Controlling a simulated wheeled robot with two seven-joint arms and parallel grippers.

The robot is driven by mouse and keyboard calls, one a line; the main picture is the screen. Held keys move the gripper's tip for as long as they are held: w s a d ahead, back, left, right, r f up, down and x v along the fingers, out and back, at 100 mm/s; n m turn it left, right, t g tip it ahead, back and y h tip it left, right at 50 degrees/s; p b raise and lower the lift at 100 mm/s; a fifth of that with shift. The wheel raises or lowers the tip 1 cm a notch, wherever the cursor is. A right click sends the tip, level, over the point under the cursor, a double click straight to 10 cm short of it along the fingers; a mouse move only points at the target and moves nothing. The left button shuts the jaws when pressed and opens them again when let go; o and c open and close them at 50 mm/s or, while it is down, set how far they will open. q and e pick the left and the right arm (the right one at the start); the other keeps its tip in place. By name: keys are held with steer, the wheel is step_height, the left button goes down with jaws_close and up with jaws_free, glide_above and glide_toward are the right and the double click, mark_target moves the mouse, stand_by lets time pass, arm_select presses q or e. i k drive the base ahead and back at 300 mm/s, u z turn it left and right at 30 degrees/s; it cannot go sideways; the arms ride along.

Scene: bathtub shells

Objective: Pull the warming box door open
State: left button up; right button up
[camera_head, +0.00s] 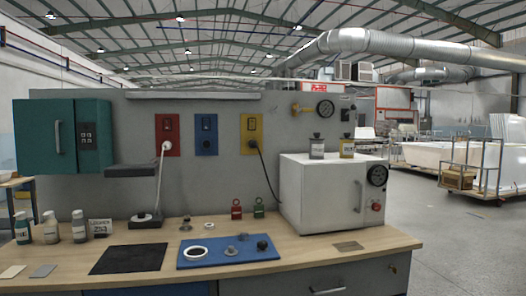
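The warming box (306,193) is a white box at the right end of the wooden bench. Its door (340,200) faces front and looks shut. A vertical grey handle (359,196) is on the door. To the right of the handle are a black round dial (377,175) and a red knob (376,207). Neither of my grippers is in view.
The wooden bench (215,280) holds a blue mat (270,254) with small parts, a black mat (128,258), several bottles at left and red and green padlocks. A teal cabinet (35,138) hangs at upper left. The bench in front of the box is mostly clear.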

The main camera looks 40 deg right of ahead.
mark_target(333, 194)
steer(key=u, duration=1.75)
steer(key=k, duration=1.85)
steer(key=z, duration=2.5)
